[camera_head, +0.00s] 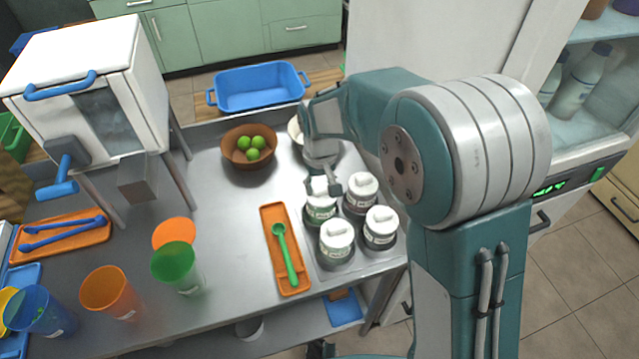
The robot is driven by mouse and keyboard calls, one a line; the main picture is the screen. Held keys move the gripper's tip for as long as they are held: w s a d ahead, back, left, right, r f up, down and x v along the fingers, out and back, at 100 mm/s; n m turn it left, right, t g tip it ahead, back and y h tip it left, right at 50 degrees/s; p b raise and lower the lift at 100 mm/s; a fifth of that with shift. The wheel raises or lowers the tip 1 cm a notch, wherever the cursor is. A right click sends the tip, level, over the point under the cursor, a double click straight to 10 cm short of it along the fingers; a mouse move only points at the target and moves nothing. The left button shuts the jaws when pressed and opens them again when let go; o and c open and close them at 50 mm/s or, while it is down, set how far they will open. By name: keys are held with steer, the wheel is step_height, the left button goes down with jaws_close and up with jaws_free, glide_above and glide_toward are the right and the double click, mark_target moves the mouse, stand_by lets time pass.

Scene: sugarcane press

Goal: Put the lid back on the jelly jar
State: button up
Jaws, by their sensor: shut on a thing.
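Several jars with white knobbed lids stand grouped on a tray at the right of the steel table. The back-left jar (320,213) has greenish contents, and a white lid (322,187) is at its top. My gripper (323,186) reaches down from above and is shut on this lid. I cannot tell whether the lid is seated or just above the rim. The other jars (361,195), (337,242) and (380,228) have lids on. The labels are too small to tell which one holds jelly. My arm hides part of the area behind the jars.
An orange tray (268,212) with a green spoon (286,256) lies left of the jars. A brown bowl of limes (234,157) stands behind. Several cups (178,268) and the white press (112,84) are at the left.

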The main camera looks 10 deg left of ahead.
stand_by(0.3)
steer(key=o, duration=0.9)
steer(key=shift+r, duration=0.1)
steer(key=shift+r, duration=3.4)
jaws_close()
steer(key=shift+f, duration=2.55)
